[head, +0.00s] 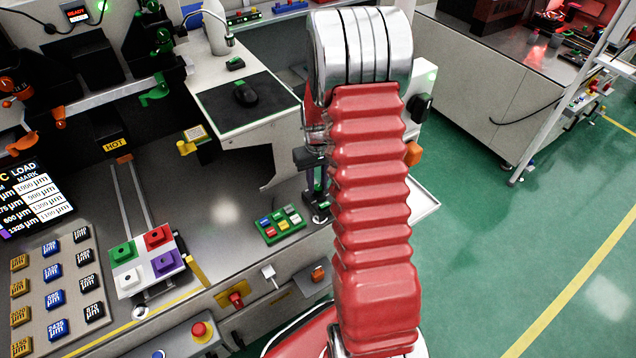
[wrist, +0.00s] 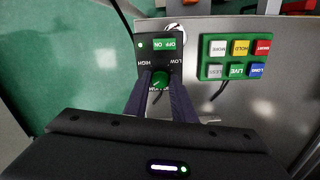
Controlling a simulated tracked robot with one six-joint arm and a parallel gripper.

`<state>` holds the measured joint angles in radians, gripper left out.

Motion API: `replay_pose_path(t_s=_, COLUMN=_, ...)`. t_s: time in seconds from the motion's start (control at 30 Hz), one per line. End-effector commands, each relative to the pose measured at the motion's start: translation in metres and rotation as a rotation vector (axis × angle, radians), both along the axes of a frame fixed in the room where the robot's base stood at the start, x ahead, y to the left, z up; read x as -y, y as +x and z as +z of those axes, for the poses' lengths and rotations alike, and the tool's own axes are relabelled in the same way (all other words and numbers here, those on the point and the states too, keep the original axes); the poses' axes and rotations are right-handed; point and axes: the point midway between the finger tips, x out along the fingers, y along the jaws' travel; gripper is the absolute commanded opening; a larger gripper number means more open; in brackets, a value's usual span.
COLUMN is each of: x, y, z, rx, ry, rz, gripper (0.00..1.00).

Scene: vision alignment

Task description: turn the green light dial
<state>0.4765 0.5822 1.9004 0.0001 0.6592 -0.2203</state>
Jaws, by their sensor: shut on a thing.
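The green light dial (wrist: 159,82) is on a black control box (wrist: 176,58) in the wrist view, between the HIGH and LOW labels. The box also has a green ON/OFF switch (wrist: 164,44) and a small lit green lamp. My gripper (wrist: 160,88) has its two dark fingers on either side of the dial and is shut on it. The fingers hide the dial's sides. In the head view my red arm covers most of this spot, and the dial cannot be made out there.
A button pad (wrist: 233,59) with several coloured keys lies right of the control box; it also shows in the head view (head: 280,224). A grey tray with coloured blocks (head: 147,264) stands at the left. A mouse (head: 246,94) lies on a black mat behind. Green floor lies beyond the bench edge.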

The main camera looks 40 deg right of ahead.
Motion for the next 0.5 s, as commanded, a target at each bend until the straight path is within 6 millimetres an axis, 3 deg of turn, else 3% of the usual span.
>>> replay_pose_path(t_s=0.5, x=-0.001, y=0.0006, z=0.0005, rx=0.001, ry=-0.001, rz=0.488, gripper=0.01)
